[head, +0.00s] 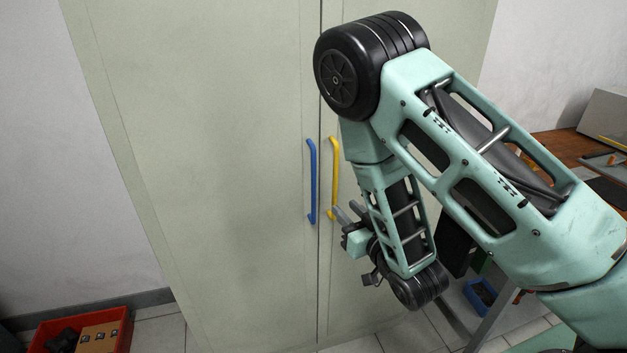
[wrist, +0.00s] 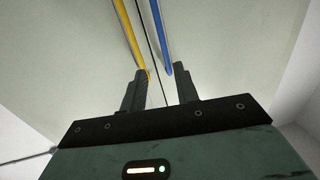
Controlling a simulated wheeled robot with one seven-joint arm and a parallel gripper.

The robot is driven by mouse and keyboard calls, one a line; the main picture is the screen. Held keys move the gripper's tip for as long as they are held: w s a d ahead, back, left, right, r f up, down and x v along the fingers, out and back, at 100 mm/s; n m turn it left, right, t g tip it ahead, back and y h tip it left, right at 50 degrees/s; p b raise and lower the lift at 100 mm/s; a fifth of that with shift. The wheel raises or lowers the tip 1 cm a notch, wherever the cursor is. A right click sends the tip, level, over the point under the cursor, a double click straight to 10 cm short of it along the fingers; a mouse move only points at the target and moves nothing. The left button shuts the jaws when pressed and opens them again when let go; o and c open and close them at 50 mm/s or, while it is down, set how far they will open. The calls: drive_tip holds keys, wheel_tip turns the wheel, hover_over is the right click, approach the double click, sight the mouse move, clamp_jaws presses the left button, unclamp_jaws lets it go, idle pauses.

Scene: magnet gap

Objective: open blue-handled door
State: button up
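A tall pale green cabinet has two doors that look shut, with a narrow seam between them. The left door (head: 215,150) carries a vertical blue handle (head: 312,180). The right door carries a yellow handle (head: 334,170) close beside it. My gripper (head: 341,211) is in front of the handles near their lower ends. In the wrist view my gripper (wrist: 160,75) is open, its two fingers apart with nothing held. There the blue handle (wrist: 161,35) runs down to the right finger and the yellow handle (wrist: 130,40) to the left finger. Contact with either handle cannot be told.
A red crate (head: 125,328) with boxes stands on the floor at lower left. A wooden workbench (head: 560,145) and a blue bin (head: 480,295) are at the right. The floor before the left door looks clear. My arm hides part of the right door.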

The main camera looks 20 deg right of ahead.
sight(315, 175)
drive_tip(key=w+a, duration=0.1)
drive_tip(key=w, duration=0.4)
drive_tip(key=w+a, duration=0.1)
drive_tip(key=w, duration=0.4)
drive_tip(key=w+a+r, duration=0.1)
drive_tip(key=w, duration=0.4)
drive_tip(key=shift+w+a+r, duration=0.1)
drive_tip(key=shift+w+a, duration=0.05)
drive_tip(key=shift+w, duration=0.15)
clamp_jaws()
